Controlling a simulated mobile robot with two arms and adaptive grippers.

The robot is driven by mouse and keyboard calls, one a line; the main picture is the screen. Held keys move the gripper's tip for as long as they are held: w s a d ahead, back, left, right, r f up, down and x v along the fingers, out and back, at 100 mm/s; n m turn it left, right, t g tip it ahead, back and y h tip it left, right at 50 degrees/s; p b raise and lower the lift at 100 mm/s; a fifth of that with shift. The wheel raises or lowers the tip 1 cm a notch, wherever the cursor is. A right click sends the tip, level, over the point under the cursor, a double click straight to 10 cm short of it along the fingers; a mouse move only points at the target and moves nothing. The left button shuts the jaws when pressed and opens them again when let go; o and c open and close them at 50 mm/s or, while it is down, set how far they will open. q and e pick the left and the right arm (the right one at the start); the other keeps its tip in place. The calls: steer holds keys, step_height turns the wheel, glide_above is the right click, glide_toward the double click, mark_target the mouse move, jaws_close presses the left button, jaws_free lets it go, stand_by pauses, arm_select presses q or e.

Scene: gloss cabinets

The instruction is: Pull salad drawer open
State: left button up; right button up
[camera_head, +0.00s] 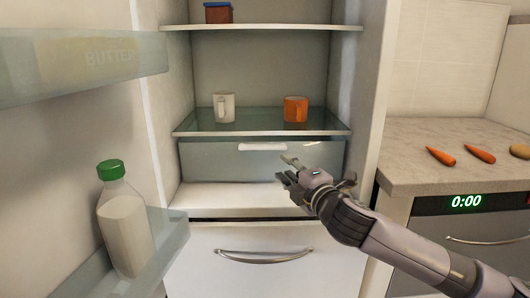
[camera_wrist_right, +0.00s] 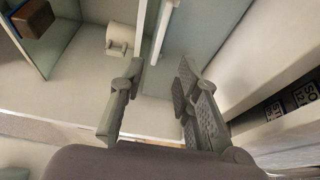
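The salad drawer (camera_head: 222,160) is a grey translucent drawer under the glass shelf of the open fridge. It looks shut. Its white handle (camera_head: 262,147) runs along the upper part of its front. My right gripper (camera_head: 290,168) is in front of the drawer, below and right of the handle. In the right wrist view my right gripper (camera_wrist_right: 160,78) has its fingers apart with nothing between them. A pale strip (camera_wrist_right: 166,32), which looks like the handle, lies beyond the fingertips. My left gripper is not in view.
A white mug (camera_head: 224,107) and an orange mug (camera_head: 295,109) stand on the glass shelf (camera_head: 260,125). The fridge door on the left holds a green-capped milk bottle (camera_head: 124,220). Below is a closed lower drawer (camera_head: 262,275). Carrots (camera_head: 440,156) lie on the counter (camera_head: 420,180) at right.

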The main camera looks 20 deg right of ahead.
mark_target(264, 149)
steer(key=w, duration=0.4)
steer(key=w+a, duration=0.1)
steer(key=w, duration=0.3)
steer(key=w+b, duration=0.1)
steer(key=w, duration=0.4)
steer(key=shift+a, duration=0.3)
jaws_close()
